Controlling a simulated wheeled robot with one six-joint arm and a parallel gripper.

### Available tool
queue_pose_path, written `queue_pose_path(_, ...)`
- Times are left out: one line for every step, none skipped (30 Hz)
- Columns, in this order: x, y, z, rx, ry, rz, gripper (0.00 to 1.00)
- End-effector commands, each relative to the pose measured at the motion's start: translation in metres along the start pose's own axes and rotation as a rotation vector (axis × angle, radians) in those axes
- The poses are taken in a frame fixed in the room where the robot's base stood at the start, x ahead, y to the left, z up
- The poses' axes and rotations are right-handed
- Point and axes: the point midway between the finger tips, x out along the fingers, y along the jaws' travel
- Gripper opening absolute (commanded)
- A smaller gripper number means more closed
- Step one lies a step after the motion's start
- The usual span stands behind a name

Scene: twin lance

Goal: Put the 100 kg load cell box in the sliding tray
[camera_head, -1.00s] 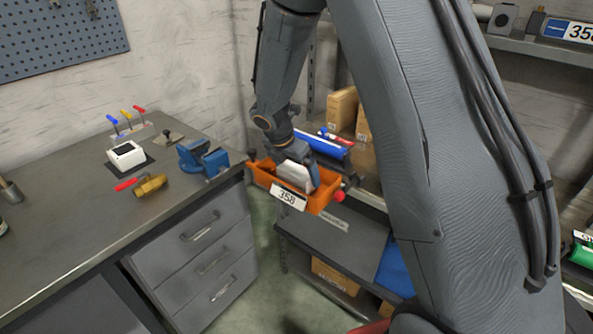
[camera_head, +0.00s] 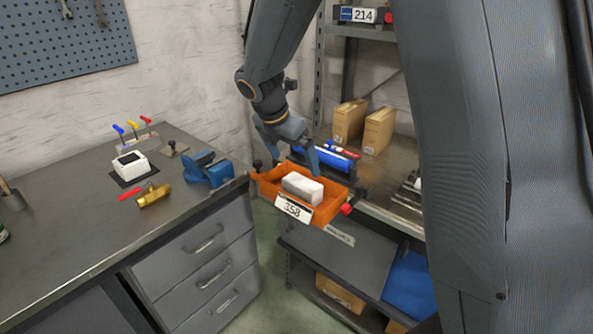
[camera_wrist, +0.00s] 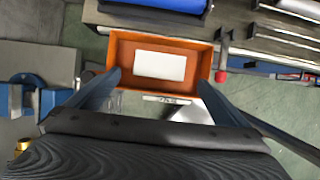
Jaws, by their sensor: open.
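A white box (camera_head: 302,187) lies inside the orange tray (camera_head: 264,187), which has a front label reading 358. The wrist view shows the box (camera_wrist: 160,66) flat on the floor of the tray (camera_wrist: 120,45), with orange floor showing around it. No marking on the box is readable, so I cannot confirm 100 kg. My gripper (camera_head: 292,160) is open and empty above the tray, its fingers apart from the box. In the wrist view my gripper (camera_wrist: 158,82) has its fingertips spread near the tray's two ends.
A blue roll (camera_head: 320,160) lies just behind the tray. A red knob (camera_head: 346,209) sits at the tray's right. The workbench at left holds a blue vise (camera_head: 208,168) and a brass valve (camera_head: 153,195). Cardboard boxes (camera_head: 378,130) stand on the shelf behind.

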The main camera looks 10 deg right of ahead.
Motion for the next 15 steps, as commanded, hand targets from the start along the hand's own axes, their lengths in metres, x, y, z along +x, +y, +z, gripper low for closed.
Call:
queue_pose_path(-0.004,0.000,0.000,-0.001,0.000,0.001,1.00)
queue_pose_path(-0.006,0.000,0.000,0.000,0.000,0.001,1.00)
queue_pose_path(-0.008,-0.001,-0.001,0.006,0.001,0.001,1.00)
queue_pose_path(-0.009,-0.002,-0.001,0.019,0.004,0.001,1.00)
queue_pose_path(-0.009,-0.005,-0.002,0.042,0.009,0.000,1.00)
queue_pose_path(-0.009,-0.011,-0.004,0.088,0.021,-0.003,1.00)
queue_pose_path(-0.008,-0.017,-0.006,0.136,0.031,-0.005,1.00)
queue_pose_path(-0.008,-0.024,-0.009,0.198,0.044,-0.008,1.00)
queue_pose_path(-0.007,-0.034,-0.014,0.298,0.065,-0.012,1.00)
queue_pose_path(-0.006,-0.044,-0.018,0.386,0.082,-0.019,1.00)
queue_pose_path(-0.006,-0.055,-0.023,0.484,0.101,-0.026,1.00)
queue_pose_path(-0.005,-0.069,-0.030,0.623,0.126,-0.038,1.00)
queue_pose_path(-0.004,-0.080,-0.036,0.733,0.145,-0.050,1.00)
queue_pose_path(-0.004,-0.090,-0.042,0.844,0.164,-0.062,1.00)
queue_pose_path(-0.003,-0.104,-0.050,0.991,0.185,-0.082,1.00)
